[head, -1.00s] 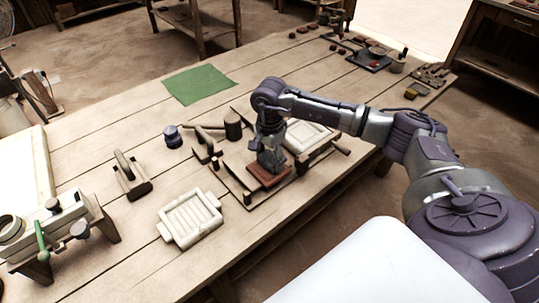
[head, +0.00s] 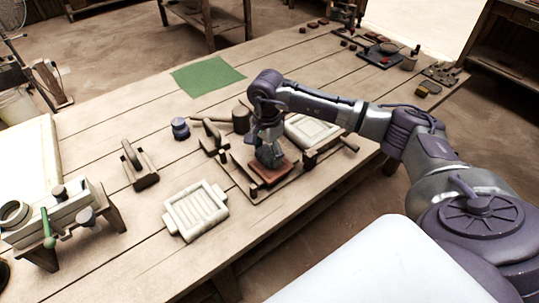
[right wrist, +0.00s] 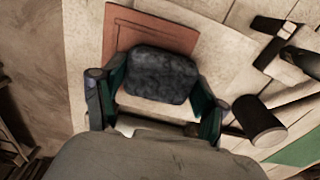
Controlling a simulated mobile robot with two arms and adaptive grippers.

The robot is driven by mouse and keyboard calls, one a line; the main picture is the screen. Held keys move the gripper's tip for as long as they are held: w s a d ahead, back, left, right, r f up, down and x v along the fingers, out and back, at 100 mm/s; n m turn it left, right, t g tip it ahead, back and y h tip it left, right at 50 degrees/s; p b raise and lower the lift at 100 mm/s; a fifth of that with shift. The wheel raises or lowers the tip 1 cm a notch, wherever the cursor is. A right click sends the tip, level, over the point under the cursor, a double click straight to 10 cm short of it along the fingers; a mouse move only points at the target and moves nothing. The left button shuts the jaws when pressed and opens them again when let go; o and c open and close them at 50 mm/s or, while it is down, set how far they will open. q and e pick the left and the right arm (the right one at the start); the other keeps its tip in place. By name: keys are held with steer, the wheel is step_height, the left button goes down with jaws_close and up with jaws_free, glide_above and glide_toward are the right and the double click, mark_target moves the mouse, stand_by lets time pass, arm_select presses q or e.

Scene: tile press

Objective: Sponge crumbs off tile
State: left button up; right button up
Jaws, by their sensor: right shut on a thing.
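The reddish-brown tile (head: 283,170) lies flat on a wooden board in the head view. It also shows in the right wrist view (right wrist: 150,37), partly covered by the sponge. My right gripper (head: 268,153) is low over the tile's far left part. In the right wrist view, its fingers (right wrist: 157,95) are shut on a dark grey sponge (right wrist: 162,72), which is over the tile; I cannot tell whether they touch. I can make out no crumbs on the visible tile surface. My left gripper is not in view.
A pale slatted tray (head: 196,210) sits in front of the board. A mallet (head: 240,119), a blue-purple pot (head: 180,129) and a wooden handled tool (head: 139,165) stand nearby. A green cloth (head: 208,76) lies behind.

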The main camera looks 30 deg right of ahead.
steer(key=shift+w+d+b, duration=0.1)
steer(key=shift+w+b, duration=0.3)
steer(key=shift+w, duration=0.3)
steer(key=shift+s+d+f, duration=0.15)
steer(key=shift+s+d, duration=0.55)
steer(key=shift+s, duration=0.15)
steer(key=shift+r+p, duration=2.35)
steer(key=shift+r, duration=1.75)
steer(key=shift+w, duration=0.1)
